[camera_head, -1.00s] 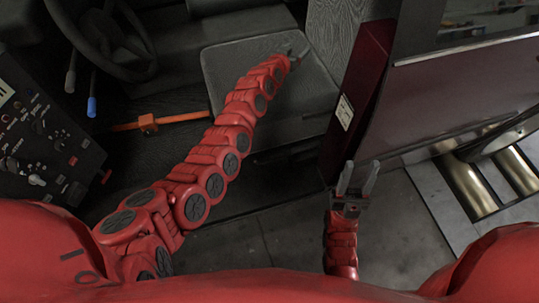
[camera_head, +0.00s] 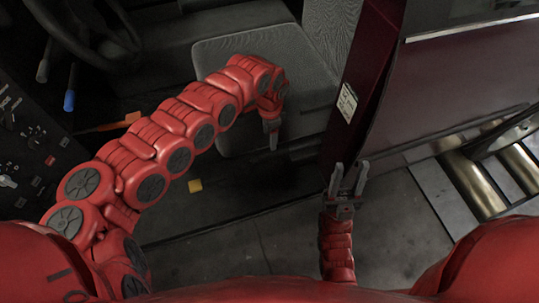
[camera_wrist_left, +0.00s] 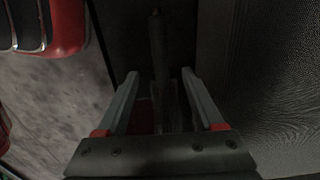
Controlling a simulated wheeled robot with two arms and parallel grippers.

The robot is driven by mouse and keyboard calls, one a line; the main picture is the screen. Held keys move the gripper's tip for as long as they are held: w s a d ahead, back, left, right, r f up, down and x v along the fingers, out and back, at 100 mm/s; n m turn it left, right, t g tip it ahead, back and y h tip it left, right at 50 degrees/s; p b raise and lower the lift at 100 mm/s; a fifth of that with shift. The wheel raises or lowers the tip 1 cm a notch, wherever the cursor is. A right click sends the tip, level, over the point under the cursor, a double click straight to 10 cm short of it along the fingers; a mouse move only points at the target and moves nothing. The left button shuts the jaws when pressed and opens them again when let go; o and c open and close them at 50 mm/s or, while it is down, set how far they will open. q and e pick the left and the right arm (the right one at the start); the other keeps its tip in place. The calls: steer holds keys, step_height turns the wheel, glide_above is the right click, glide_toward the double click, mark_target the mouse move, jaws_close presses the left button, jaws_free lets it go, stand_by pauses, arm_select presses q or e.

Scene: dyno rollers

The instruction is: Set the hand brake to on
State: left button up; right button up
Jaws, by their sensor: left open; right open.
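In the left wrist view, a dark upright rod (camera_wrist_left: 158,45) with a small rounded tip lies between the fingers of my left gripper (camera_wrist_left: 160,78). It looks like the hand brake lever, but the dark picture does not make that sure. The fingers stand apart on either side of it, and I cannot tell whether they touch it. In the head view my left gripper (camera_head: 273,146) points down by the seat's front edge, and the lever cannot be made out there. My right gripper (camera_head: 350,174) is open and empty above the floor, near the dark red door post.
The grey seat (camera_head: 310,65) is beyond my left arm. A steering wheel (camera_head: 125,62), a blue-tipped lever (camera_head: 69,100) and a control panel (camera_head: 30,135) are at the left. The dark red post (camera_head: 365,60) and metal rollers (camera_head: 475,180) are at the right.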

mark_target(270, 153)
arm_select(q)
step_height(270, 153, down, 10)
steer(key=shift+f+b, duration=0.15)
steer(key=shift+b, duration=0.7)
jaws_close()
stand_by(0.8)
